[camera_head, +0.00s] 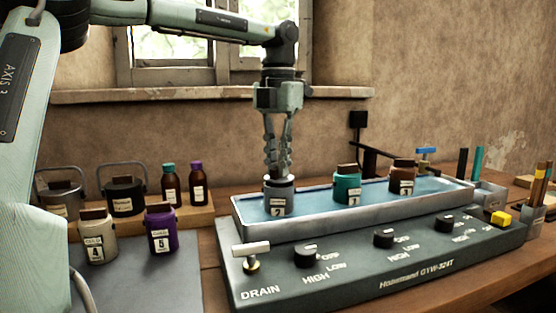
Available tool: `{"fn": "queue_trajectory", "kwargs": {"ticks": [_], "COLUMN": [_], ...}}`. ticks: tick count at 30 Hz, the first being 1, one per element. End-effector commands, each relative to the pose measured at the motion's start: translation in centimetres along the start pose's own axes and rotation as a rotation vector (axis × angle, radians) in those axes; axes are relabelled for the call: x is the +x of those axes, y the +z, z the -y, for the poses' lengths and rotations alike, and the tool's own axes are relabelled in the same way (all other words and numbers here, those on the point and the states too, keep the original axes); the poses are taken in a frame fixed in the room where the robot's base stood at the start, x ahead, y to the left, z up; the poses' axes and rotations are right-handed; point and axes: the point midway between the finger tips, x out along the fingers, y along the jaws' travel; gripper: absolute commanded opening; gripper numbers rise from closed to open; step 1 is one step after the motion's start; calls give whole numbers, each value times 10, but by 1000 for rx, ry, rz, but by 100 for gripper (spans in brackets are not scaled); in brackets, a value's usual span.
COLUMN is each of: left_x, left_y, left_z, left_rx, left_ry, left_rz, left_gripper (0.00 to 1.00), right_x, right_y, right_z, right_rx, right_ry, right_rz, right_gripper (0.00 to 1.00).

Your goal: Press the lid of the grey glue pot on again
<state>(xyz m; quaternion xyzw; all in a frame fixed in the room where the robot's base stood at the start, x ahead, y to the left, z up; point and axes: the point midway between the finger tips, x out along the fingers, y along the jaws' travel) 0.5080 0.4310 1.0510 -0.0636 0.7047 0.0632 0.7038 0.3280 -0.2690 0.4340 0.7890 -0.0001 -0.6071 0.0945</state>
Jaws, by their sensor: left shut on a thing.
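The grey glue pot (279,200), with a "2" label, stands upright in the left end of the water bath (350,224). My left gripper (278,173) points straight down over it, fingers closed on the lid at the pot's top. The fingers hide the lid's grip, and I cannot tell whether the lid is fully seated. My right gripper is not in view.
A teal pot (347,187) and a brown pot (403,180) stand in the bath to the right. A cream pot (97,240) and a purple pot (161,231) stand on a grey mat at left. The console's knobs and drain tap (251,254) are in front.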

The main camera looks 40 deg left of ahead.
Motion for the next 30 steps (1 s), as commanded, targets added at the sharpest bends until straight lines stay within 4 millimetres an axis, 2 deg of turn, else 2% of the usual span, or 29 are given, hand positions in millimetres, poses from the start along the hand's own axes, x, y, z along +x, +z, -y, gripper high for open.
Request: {"fn": "queue_trajectory", "kwargs": {"ticks": [30], "left_x": [2], "left_y": [0], "left_z": [0], "left_rx": [0], "left_ry": [0], "left_rz": [0], "left_gripper": [0], "right_x": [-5], "right_y": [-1], "right_z": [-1], "right_rx": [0], "right_ry": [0], "right_rz": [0], "right_gripper": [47]}}
